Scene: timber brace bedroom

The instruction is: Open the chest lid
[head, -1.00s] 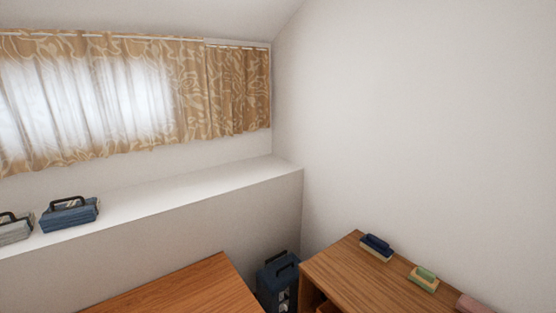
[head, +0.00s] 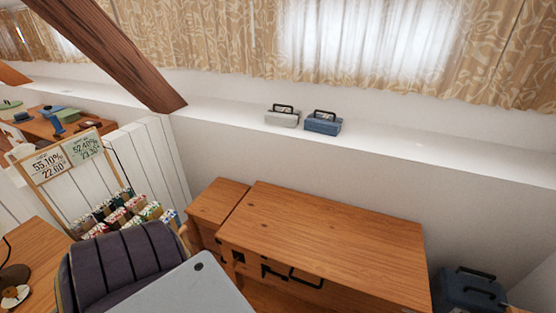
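The wooden chest (head: 330,236) stands against the low white wall in the lower middle of the head view. Its flat brown top looks shut. A dark handle (head: 292,276) shows at its front edge, and the front below is mostly hidden by the steep viewing angle. Neither of my grippers is in view.
A small wooden cabinet (head: 217,202) adjoins the chest on the left. A dark padded chair (head: 125,268) stands at lower left. Grey (head: 282,117) and blue (head: 323,123) toolboxes sit on the ledge. A dark toolbox (head: 469,291) is right of the chest. A slanted beam (head: 115,50) crosses upper left.

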